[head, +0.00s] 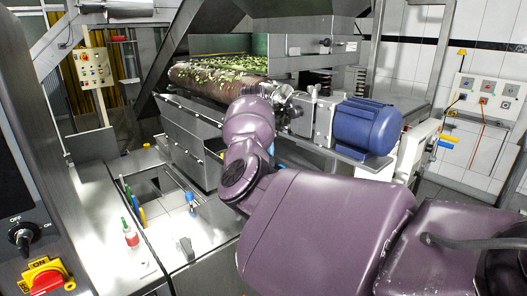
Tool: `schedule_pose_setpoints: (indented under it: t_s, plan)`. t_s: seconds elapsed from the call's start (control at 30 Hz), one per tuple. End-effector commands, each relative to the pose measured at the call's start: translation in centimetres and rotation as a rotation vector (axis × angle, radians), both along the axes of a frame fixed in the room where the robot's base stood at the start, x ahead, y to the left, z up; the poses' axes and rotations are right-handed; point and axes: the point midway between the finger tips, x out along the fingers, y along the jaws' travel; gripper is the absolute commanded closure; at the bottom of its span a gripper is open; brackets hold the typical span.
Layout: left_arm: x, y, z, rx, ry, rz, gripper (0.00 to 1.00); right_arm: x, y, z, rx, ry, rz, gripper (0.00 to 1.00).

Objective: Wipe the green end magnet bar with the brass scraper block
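Several slim bars with coloured ends stand in an opening in the steel bench at left. One with a green end (122,184) is at the back of the row. A yellow one (142,215) and a blue one are nearer. They are too small to make out in detail. I cannot make out a brass scraper block; a small dark grey block (185,249) stands on the bench in front. My purple arm comes in from the lower right and reaches toward the conveyor. Its gripper is hidden behind the wrist. My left gripper is not in view.
A red and white bottle with a green nozzle (129,232) and a blue-topped item (190,201) stand on the steel bench (205,230). A conveyor with green leafy pieces (225,68) and a blue motor (367,127) lie beyond. A switch panel (40,275) is at lower left.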

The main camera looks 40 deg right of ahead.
Motion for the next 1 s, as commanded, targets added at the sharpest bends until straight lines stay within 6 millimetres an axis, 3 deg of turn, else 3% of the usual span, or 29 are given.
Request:
schedule_pose_setpoints:
  t_s: [0.47,1.0]
  plan:
    - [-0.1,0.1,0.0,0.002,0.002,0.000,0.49,0.1,0.8,0.3,0.000,-0.003,0.006,0.74]
    - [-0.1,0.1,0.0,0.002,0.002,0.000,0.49,0.2,0.8,4.6,0.000,-0.005,0.007,0.74]
